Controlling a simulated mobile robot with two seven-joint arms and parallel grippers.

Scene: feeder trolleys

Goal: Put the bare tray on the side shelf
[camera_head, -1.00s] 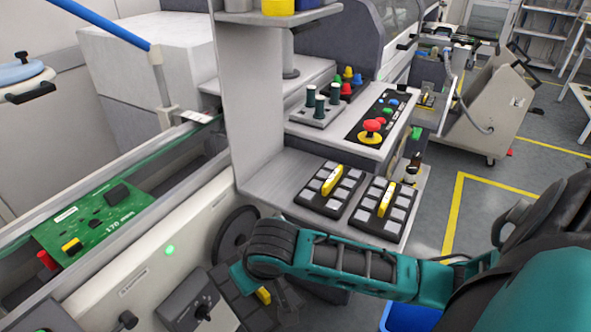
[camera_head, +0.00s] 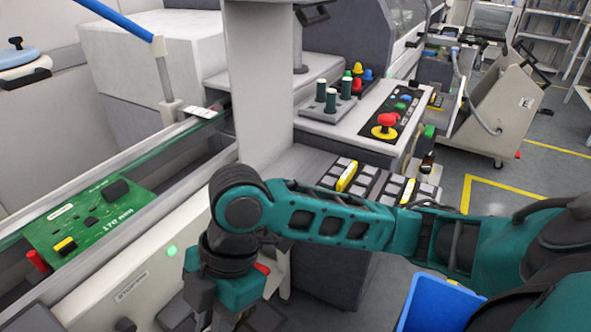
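Two dark trays with grey squares and yellow handles lie side by side on the side shelf (camera_head: 283,160): a left tray (camera_head: 336,172) and a right tray (camera_head: 425,190). My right arm crosses in front and covers their near parts. My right gripper (camera_head: 225,300) points down at the lower front of the machine, left of and below the shelf. Its fingertips are not clearly visible, so I cannot tell whether it is open or holds something. A dark shape beside it is mostly hidden; I cannot tell whether it is the bare tray. My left gripper is out of view.
A control panel with a red button (camera_head: 387,120) and a block of dark pegs (camera_head: 327,98) stand behind the shelf. A green circuit board (camera_head: 92,222) lies on the conveyor at left. A blue bin (camera_head: 438,303) stands on the floor at lower right.

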